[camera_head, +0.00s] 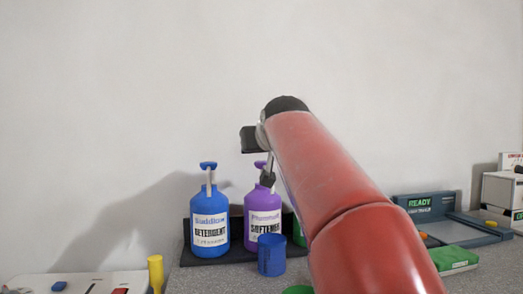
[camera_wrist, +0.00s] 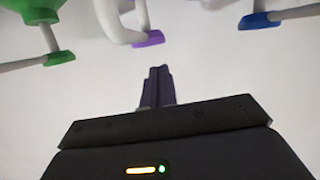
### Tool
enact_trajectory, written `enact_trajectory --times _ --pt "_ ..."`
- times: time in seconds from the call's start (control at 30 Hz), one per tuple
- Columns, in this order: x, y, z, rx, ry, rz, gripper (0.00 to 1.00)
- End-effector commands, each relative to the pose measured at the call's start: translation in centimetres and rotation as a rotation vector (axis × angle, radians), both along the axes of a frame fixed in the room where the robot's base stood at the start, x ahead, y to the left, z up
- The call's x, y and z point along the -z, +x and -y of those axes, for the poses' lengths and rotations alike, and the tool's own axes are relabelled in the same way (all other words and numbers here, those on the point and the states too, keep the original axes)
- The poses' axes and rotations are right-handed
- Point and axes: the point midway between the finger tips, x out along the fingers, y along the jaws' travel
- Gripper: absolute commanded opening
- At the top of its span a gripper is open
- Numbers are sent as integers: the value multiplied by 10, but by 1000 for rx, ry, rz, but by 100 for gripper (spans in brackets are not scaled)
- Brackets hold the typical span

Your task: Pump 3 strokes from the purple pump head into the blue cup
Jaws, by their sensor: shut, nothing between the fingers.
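The purple softener bottle (camera_head: 262,205) stands in the tray, between the blue and green bottles. Its purple pump head (camera_head: 260,164) is partly hidden by my arm in the head view; it also shows in the wrist view (camera_wrist: 148,39). The blue cup (camera_head: 271,256) stands upright in front of the purple bottle; its inside cannot be seen well. My gripper (camera_head: 267,181) is beside the purple pump in the head view. In the wrist view my gripper (camera_wrist: 160,70) is shut and empty, its tips apart from the purple pump head in the picture.
The blue detergent bottle (camera_head: 210,225) stands left, its pump head (camera_wrist: 258,21) at right in the wrist view. A green pump head (camera_wrist: 60,58) is at left there. A dark tray (camera_head: 207,260) holds the bottles. A READY device (camera_head: 432,208) and green box (camera_head: 455,260) stand right.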

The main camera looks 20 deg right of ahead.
Motion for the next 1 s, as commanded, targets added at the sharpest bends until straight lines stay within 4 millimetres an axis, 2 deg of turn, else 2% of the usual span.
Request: enact_trajectory --times 0.03,0.2,0.4,0.6,1.0 --pt "-1 -16 -4 0 -3 7 0" --pt "-10 -51 -11 1 -2 7 0" --pt "-17 -75 -16 1 -1 5 0" --pt "-19 -82 -17 1 -1 5 0" --pt "-20 -82 -17 1 -1 5 0"
